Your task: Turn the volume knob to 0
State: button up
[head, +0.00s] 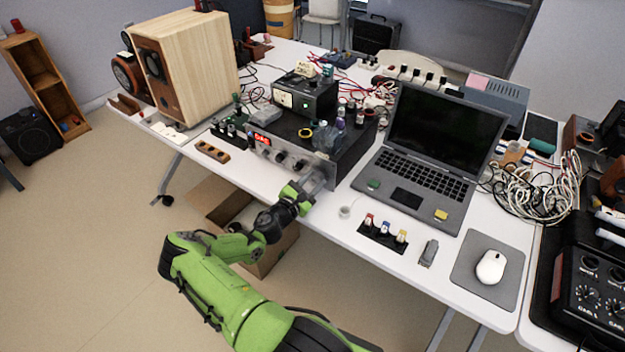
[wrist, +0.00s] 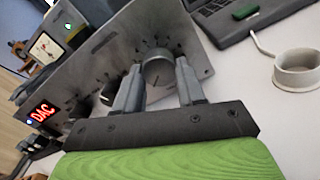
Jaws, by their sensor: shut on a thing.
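A grey audio unit (head: 291,153) with a front row of knobs and a red "DAC" display stands on the white table. In the wrist view its metal front panel (wrist: 112,58) runs diagonally. My gripper (wrist: 160,82) is at the panel's right end, its two grey fingers on either side of a large round knob (wrist: 156,66), shut on it. This looks like the volume knob, but its scale marks are too small to read. In the head view my gripper (head: 306,187) reaches the panel's right end and hides that knob.
A laptop (head: 425,155) stands close right of the unit. A small white ring-shaped item (wrist: 297,70) lies near the table edge, right of my gripper. Small devices and cables crowd behind. An open cardboard box (head: 215,205) is on the floor below.

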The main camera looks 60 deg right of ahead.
jog(key=shift+f+n, duration=0.1)
jog(key=shift+n, duration=0.6)
jog(key=o, duration=1.1)
jog(key=shift+c, duration=0.2)
jog(key=shift+a+p, duration=0.15)
jog(key=shift+p, duration=0.15)
jog(key=w+a+p, duration=0.1)
jog(key=w+a, duration=0.1)
jog(key=a, duration=1.3)
jog(key=shift+w+a+p, duration=0.2)
jog(key=shift+p, duration=0.15)
